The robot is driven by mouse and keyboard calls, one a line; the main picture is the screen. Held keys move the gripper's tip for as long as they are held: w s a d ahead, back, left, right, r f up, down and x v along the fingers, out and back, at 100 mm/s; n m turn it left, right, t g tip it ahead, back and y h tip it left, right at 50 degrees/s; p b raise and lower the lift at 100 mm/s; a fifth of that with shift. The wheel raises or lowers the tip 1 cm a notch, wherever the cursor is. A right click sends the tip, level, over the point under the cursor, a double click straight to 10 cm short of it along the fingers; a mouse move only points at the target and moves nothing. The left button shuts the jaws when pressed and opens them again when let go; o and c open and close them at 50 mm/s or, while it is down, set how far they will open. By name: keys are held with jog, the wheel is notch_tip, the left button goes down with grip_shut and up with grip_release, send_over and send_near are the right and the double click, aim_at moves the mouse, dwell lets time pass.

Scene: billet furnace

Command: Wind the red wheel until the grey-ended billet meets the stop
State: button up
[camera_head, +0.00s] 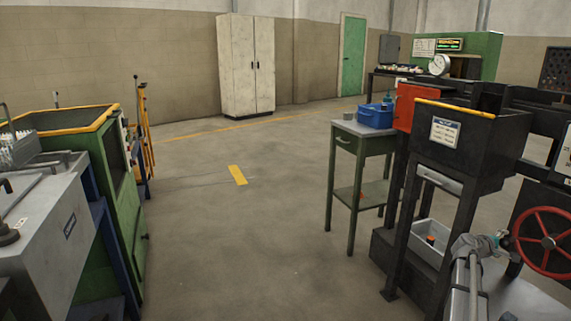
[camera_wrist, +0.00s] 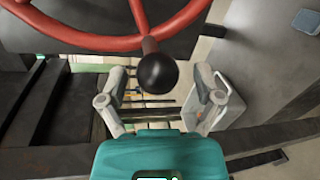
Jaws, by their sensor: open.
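The red wheel (camera_head: 546,241) is mounted on the dark machine at the right of the head view. Its red rim and spokes also cross the top of the wrist view (camera_wrist: 95,42). A black ball knob (camera_wrist: 157,73) sits on the rim. My gripper (camera_wrist: 160,92) is open, with one finger on each side of the knob in the picture; neither finger appears closed on it. In the head view my gripper is only partly visible, left of the wheel. I cannot make out the grey-ended billet or the stop.
A dark machine hopper (camera_head: 455,140) with a yellow edge stands left of the wheel. A grey bin (camera_head: 428,240) sits below it. A small green table (camera_head: 362,128) holds a blue crate (camera_head: 375,115). Open floor lies at the centre, with a green machine (camera_head: 85,180) at left.

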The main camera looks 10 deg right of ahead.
jog(key=a+f+m+g+y+p, duration=0.1)
jog(key=a+f+m+y+p, duration=0.2)
jog(key=a, duration=1.5)
jog(key=a+f+m+y+p, duration=0.2)
jog(key=a+f+y, duration=0.3)
jog(key=a, duration=1.3)
jog(key=s+a+g+y+p, duration=0.1)
jog(key=s+a+y, duration=0.4)
jog(key=a, duration=0.8)
jog(key=s+a+g+y+p, duration=0.25)
jog(key=s+a, duration=0.45)
jog(key=a, duration=0.6)
notch_tip(320, 180, up, 39)
jog(key=t+p, duration=0.1)
jog(key=p, duration=3.6)
jog(key=shift+w+d+f, duration=0.2)
jog(key=shift+w+d, duration=0.05)
jog(key=shift+w, duration=0.15)
